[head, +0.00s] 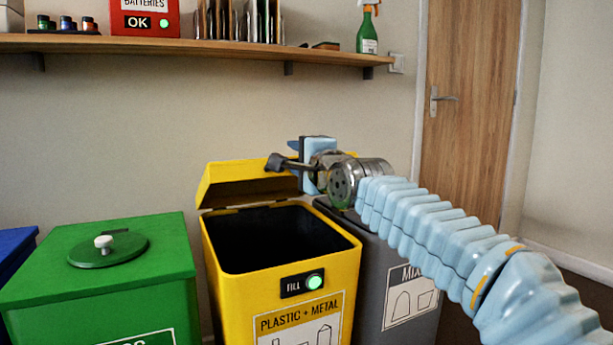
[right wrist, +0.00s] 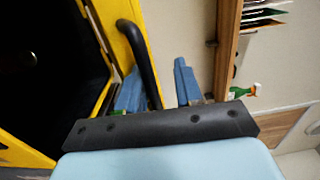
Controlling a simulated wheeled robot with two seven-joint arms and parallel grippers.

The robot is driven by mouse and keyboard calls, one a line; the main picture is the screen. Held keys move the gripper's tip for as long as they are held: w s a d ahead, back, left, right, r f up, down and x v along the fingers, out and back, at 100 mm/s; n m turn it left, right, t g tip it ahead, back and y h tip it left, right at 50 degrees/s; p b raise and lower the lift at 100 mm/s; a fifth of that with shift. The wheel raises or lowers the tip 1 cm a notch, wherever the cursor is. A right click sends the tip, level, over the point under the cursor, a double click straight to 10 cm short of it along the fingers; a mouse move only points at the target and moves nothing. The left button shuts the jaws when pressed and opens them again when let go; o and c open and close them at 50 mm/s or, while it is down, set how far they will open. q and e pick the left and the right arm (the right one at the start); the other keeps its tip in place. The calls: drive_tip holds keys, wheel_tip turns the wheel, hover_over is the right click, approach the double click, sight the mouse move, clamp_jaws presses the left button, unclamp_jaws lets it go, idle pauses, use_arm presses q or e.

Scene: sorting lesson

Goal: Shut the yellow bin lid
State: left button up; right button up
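The yellow bin (head: 330,262) stands in the middle of the head view, with a dark inside and a "PLASTIC + METAL" label. Its yellow lid (head: 240,184) is up, tilted back at the rear edge. A dark handle (head: 277,162) sticks out at the lid's right part. My right gripper (head: 297,158) is at this handle. In the right wrist view the black curved handle (right wrist: 141,55) lies between the two blue fingers, with a gap on the right finger's side. The fingers look apart; contact cannot be told. My left gripper is not in view.
A green bin (head: 100,265) with a round knobbed cover stands left, a grey bin (head: 412,318) right, partly behind my right arm. A blue bin shows at the left edge. A wooden shelf (head: 200,47) with a red box and a spray bottle (head: 367,30) hangs above.

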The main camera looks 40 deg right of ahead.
drive_tip(key=shift+s+a+f, duration=0.3)
drive_tip(key=shift+s+f, duration=0.45)
drive_tip(key=shift+s, duration=0.2)
drive_tip(key=shift+s+a+f, duration=0.3)
drive_tip(key=shift+s+f, duration=0.45)
drive_tip(key=shift+s, duration=0.2)
